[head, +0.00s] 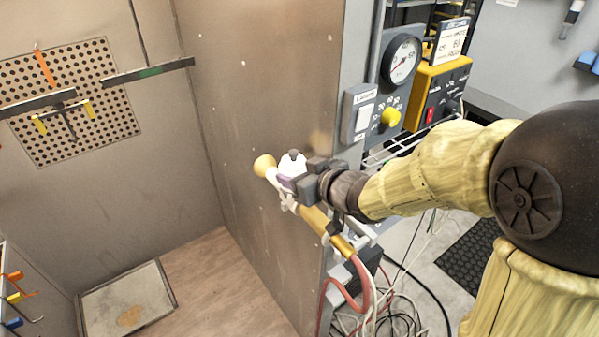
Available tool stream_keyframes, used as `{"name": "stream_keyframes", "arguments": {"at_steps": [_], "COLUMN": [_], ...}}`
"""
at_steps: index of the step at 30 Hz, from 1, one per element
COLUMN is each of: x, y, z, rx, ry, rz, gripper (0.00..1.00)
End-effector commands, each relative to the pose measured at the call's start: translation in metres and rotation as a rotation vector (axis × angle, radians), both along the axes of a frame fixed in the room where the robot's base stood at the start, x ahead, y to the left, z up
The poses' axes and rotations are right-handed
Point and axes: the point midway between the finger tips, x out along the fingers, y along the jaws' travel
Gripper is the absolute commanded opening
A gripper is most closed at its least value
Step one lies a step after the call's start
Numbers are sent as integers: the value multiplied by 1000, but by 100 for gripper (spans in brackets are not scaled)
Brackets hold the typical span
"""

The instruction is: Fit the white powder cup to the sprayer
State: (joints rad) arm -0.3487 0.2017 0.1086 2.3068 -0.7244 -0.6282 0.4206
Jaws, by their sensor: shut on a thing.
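The sprayer (316,221) has a yellow body with a round yellow nozzle end and hangs beside the front edge of the booth's side wall, with a red hose at its lower end. The white powder cup (291,162) has a dark top and a purplish band and is at the sprayer's upper part. My gripper (303,180) is shut on the cup from the right. The jaws hide part of the cup and its lower end, so I cannot tell whether it is seated on the sprayer or just above it.
The metal booth wall (260,90) stands close to the left of the sprayer. A control panel with a gauge (402,58) and a yellow knob (390,117) is behind my arm. Loose cables and hoses (385,300) hang below. The booth interior at left is open, with a tray (150,285) on its floor.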

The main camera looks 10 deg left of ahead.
Motion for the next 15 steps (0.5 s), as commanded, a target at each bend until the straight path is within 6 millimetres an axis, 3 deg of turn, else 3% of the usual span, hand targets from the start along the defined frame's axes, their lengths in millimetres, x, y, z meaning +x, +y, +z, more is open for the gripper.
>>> {"name": "stream_keyframes", "arguments": {"at_steps": [15], "x": [0], "y": [1], "z": [-2], "rx": [1], "ry": [-4], "rz": [-53], "gripper": [34]}}
